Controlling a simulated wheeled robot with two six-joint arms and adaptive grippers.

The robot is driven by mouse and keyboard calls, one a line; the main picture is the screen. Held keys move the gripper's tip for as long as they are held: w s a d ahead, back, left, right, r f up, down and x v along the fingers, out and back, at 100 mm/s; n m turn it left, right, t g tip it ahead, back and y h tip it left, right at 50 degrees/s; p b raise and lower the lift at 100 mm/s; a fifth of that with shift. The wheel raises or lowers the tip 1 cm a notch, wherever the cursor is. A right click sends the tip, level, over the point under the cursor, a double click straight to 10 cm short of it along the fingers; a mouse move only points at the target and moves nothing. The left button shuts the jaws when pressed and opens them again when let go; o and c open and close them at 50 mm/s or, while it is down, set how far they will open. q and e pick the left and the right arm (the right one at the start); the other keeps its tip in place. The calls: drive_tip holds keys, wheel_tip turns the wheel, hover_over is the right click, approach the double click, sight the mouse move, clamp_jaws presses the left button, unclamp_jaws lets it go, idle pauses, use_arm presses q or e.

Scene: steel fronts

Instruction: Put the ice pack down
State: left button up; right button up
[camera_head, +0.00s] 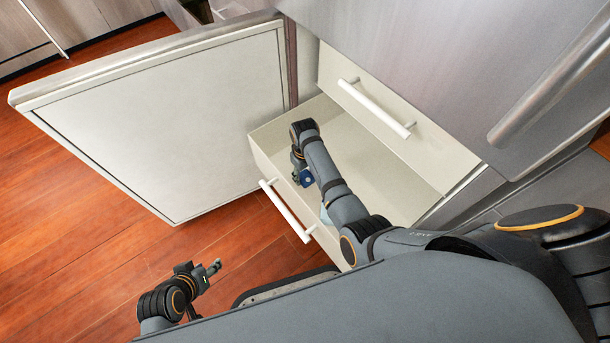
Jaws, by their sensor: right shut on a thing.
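The ice pack (306,178) shows as a small dark blue piece in the open lower drawer (410,196), near its left front side. My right gripper (299,167) reaches down into this drawer and is shut on the ice pack. The gripper and forearm hide part of it, and I cannot tell whether it touches the drawer floor. My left gripper (213,269) is low over the wooden floor, left of the drawer and away from it. Its fingers are too small to judge.
A large pale door (170,115) stands open on the left. The lower drawer has a white handle (287,211). Another drawer front (375,108) is above and behind it. A pale blue thing (325,215) shows partly beside my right forearm. The drawer's right side looks clear.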

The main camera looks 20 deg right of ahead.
sight(305, 176)
use_arm(q)
drive_tip(key=shift+r, duration=0.1)
use_arm(e)
drive_tip(key=shift+r, duration=0.1)
drive_tip(key=o, duration=1.2)
drive_tip(key=shift+c, duration=0.2)
use_arm(q)
wheel_tip(305, 176, up, 6)
drive_tip(key=s+a+g+y+p, duration=0.1)
drive_tip(key=a+g+p, duration=0.1)
drive_tip(key=p, duration=0.3)
drive_tip(key=shift+s+g, duration=0.3)
drive_tip(key=shift+g, duration=0.3)
use_arm(e)
wheel_tip(305, 176, up, 12)
